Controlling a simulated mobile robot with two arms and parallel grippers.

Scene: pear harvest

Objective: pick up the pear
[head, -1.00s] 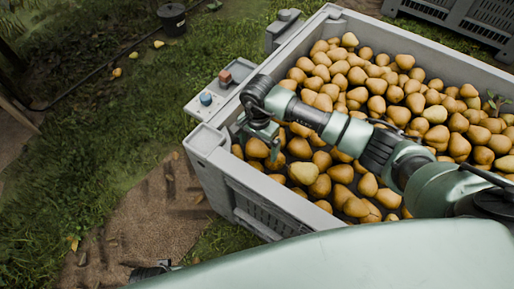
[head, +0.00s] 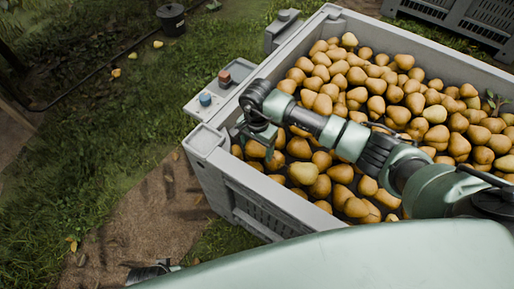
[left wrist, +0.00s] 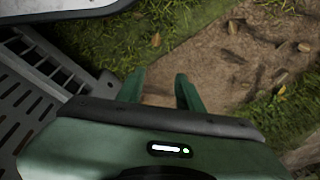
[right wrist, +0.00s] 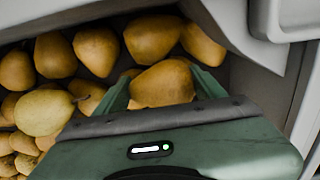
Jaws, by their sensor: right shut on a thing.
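My right gripper (right wrist: 163,80) is shut on a brown-yellow pear (right wrist: 163,84), which sits between its two green fingers in the right wrist view. In the head view the right gripper (head: 258,145) is down in the near left corner of the pear bin; the held pear cannot be made out clearly there. My left gripper (left wrist: 160,92) is open and empty in the left wrist view, above the ground outside the bin. It shows only partly at the bottom of the head view.
The grey bin (head: 262,183) holds many pears, with a paler one (right wrist: 44,112) left of the right gripper. Its corner walls are close to that gripper. A bucket (head: 172,20) stands on the grass.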

